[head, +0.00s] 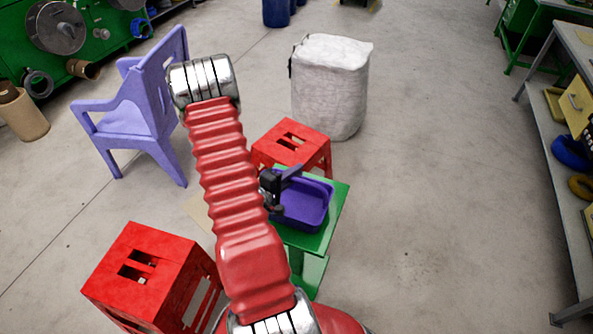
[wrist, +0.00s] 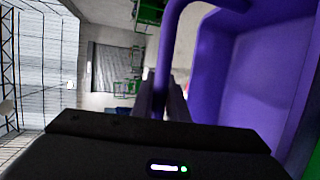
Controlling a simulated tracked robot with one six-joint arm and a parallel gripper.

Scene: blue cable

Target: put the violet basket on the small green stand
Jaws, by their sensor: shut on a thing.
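The violet basket (head: 308,203) is upright over the top of the small green stand (head: 339,206), within its outline in the head view. I cannot tell whether its bottom touches the stand. My gripper (head: 275,186) is at the basket's left side, shut on its handle. In the wrist view the basket (wrist: 262,75) fills the right side, and its handle runs down between the fingers of my gripper (wrist: 165,103). A green strip (wrist: 312,145) shows at the lower right edge there. My arm hides the left part of the stand in the head view.
A red stool (head: 292,140) stands just behind the green stand, and another red stool (head: 150,272) is at the front left. A lavender chair (head: 135,112) is at the left. A white sack (head: 330,88) stands behind. The floor to the right is clear up to a workbench.

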